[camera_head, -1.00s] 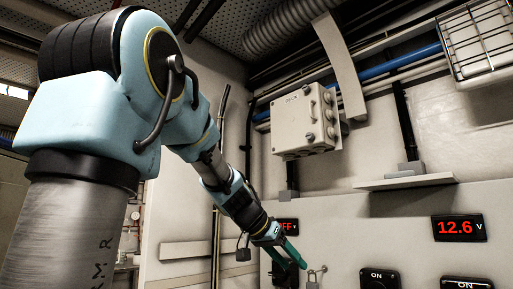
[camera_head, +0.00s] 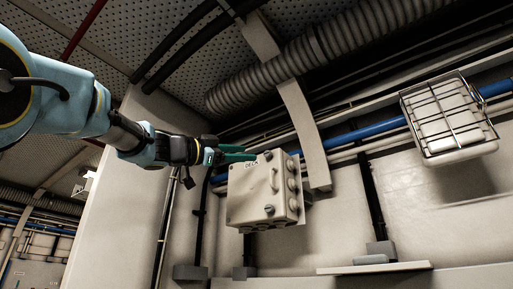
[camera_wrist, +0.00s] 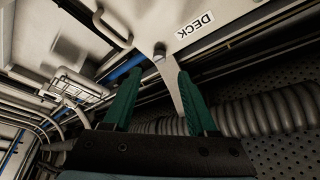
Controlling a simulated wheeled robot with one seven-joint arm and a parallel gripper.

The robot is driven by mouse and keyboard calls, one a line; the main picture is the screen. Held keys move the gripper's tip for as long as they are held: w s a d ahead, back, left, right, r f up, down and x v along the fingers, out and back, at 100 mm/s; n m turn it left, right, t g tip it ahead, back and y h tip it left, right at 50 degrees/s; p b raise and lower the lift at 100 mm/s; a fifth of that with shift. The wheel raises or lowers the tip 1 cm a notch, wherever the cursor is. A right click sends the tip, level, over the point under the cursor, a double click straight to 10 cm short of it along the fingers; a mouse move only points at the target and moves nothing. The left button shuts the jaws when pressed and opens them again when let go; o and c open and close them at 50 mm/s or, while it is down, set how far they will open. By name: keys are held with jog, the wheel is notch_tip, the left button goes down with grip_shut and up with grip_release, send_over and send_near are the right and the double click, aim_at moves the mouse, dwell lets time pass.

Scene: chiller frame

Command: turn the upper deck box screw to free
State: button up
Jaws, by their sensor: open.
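The pale grey deck box (camera_head: 248,193) hangs on the wall, with a handle and round knobs down its right side. My gripper (camera_head: 246,153) reaches its top edge from the left, its green fingers level with the upper screw (camera_head: 267,155). In the wrist view the box face carries a DECK label (camera_wrist: 195,25). The upper screw (camera_wrist: 160,49) shows there as a small rounded head just beyond and between the tips of my open gripper (camera_wrist: 159,72). Nothing is between the fingers. I cannot tell whether a fingertip touches the box. A lower screw (camera_head: 268,209) sits at the box's bottom edge.
A ribbed duct (camera_head: 310,50) and a curved white bracket (camera_head: 303,125) run above and right of the box. A blue pipe (camera_head: 365,132) passes behind. A caged lamp (camera_head: 448,118) is at the right. A shelf (camera_head: 375,267) sits below right.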

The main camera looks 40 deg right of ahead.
aim_at(266, 154)
jog(key=p+x, duration=0.3)
jog(key=x, duration=0.2)
jog(key=shift+d+r, duration=0.15)
jog(key=shift+r, duration=0.05)
jog(key=shift+s+d+p, duration=0.15)
jog(key=shift+d+p, duration=0.35)
jog(key=shift+d, duration=0.1)
jog(key=shift+f, duration=0.1)
grip_shut()
